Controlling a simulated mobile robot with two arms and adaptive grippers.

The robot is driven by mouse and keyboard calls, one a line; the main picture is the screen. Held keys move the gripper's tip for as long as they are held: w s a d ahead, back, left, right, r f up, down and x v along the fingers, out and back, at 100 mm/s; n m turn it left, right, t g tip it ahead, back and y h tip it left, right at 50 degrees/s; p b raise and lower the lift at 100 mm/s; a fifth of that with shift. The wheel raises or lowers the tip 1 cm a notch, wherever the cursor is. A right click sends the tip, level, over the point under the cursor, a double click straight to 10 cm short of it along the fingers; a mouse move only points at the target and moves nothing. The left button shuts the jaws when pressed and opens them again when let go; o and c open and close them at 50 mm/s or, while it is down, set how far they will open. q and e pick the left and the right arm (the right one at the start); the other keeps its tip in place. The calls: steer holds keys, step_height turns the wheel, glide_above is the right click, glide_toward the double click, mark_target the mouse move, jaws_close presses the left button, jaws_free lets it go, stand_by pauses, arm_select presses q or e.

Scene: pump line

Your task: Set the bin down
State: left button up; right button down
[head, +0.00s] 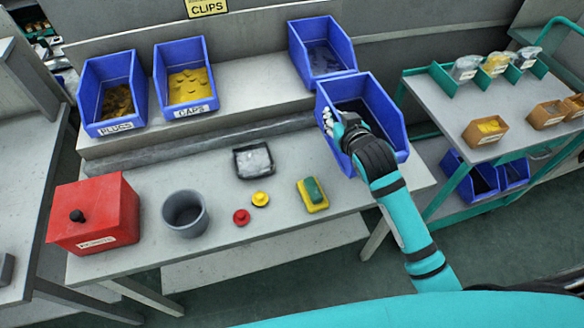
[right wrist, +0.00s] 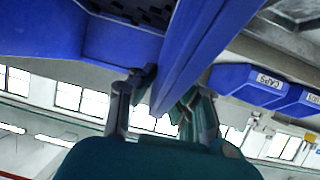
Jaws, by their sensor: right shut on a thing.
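A blue bin (head: 393,114) with a dark inside is at the right end of the workbench (head: 300,232), in front of the raised shelf. My right gripper (head: 341,134) is shut on its near-left wall. In the right wrist view, the bin's blue wall (right wrist: 188,50) runs between the two fingers of the right gripper (right wrist: 160,105). The bin looks tilted in the head view. Its underside is hidden, so I cannot tell whether it touches the bench. My left gripper is not in view.
The shelf (head: 240,97) holds the plugs bin (head: 112,126), the caps bin (head: 190,111) and another blue bin (head: 324,72). On the bench are a red box (head: 97,205), a grey cup (head: 185,213), a dark tray (head: 253,160) and a sponge (head: 313,194). A cart (head: 440,100) stands right.

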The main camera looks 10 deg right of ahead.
mark_target(330, 143)
step_height(330, 143, down, 9)
steer(key=shift+a+r, duration=0.1)
stand_by(0.3)
steer(key=c, duration=1.9)
jaws_free()
steer(key=shift+f, duration=0.2)
steer(key=o, duration=0.5)
steer(key=shift+r, duration=0.1)
